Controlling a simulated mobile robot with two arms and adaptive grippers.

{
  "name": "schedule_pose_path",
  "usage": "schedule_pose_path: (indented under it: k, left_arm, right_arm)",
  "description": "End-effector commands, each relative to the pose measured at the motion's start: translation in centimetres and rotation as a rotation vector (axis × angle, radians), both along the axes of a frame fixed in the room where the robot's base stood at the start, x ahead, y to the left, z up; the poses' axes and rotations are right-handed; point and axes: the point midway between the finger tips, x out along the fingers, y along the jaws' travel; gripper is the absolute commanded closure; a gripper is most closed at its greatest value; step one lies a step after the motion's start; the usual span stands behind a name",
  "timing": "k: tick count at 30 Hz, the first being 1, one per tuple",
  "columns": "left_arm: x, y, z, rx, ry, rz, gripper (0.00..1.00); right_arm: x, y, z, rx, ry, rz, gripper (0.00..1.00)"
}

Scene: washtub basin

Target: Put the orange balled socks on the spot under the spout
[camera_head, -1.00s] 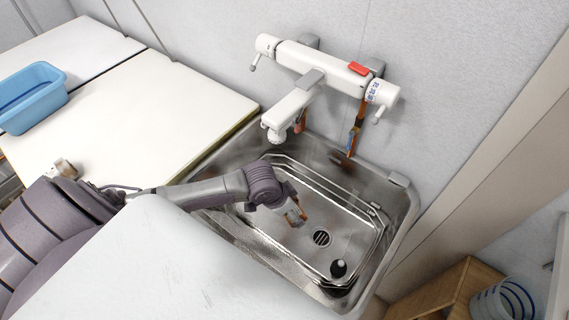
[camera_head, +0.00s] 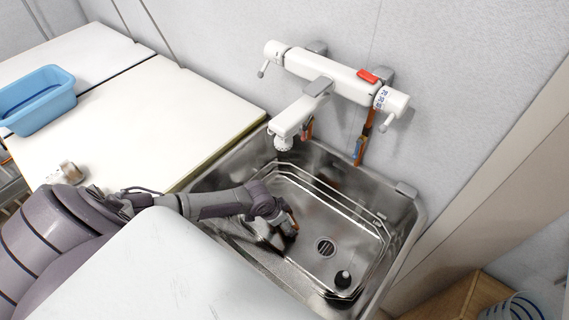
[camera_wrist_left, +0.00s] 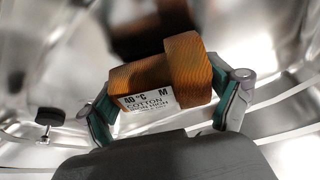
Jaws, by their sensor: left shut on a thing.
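The orange balled socks (camera_wrist_left: 160,75) are between the two fingers of my left gripper (camera_wrist_left: 165,110) in the left wrist view, with a white care label facing the camera. The gripper is shut on them. In the head view my left gripper (camera_head: 284,225) is low inside the steel basin (camera_head: 345,205), left of the drain, and mostly hides the socks. The white spout (camera_head: 290,118) reaches out from the wall over the basin's back left part. The spot under it is largely hidden by the basin's rim and my arm. My right gripper is not in view.
A black plug (camera_head: 342,279) lies near the round drain (camera_head: 325,247). The basin walls and rim surround my gripper. White worktops (camera_head: 150,115) with a blue tub (camera_head: 38,100) are at the left. A wooden box (camera_head: 440,300) stands at lower right.

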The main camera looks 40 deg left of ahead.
Motion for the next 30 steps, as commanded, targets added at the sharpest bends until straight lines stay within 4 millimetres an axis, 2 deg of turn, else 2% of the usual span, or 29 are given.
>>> schedule_pose_path:
  k: [10, 11, 12, 23, 26, 30]
  left_arm:
    - [0.0, 0.0, -0.4, 0.000, 0.000, 0.000, 0.49]
    - [0.0, 0.0, -0.3, 0.000, 0.000, 0.000, 0.04]
    - [0.0, 0.0, -0.3, 0.000, 0.000, 0.000, 0.00]
    - [0.0, 0.0, 0.1, 0.000, 0.000, 0.000, 0.00]
    - [-0.3, 0.2, 0.8, 0.001, 0.001, -0.001, 0.00]
    - [-1.2, 0.7, 3.2, 0.003, -0.001, -0.002, 0.00]
  right_arm:
    - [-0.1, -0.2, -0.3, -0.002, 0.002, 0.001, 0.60]
    - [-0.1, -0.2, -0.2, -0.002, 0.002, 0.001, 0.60]
    - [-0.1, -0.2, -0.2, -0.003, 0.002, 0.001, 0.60]
    - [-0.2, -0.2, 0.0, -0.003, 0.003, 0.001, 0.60]
    - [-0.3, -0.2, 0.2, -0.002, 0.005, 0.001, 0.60]
    - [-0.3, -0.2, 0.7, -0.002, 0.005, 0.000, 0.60]
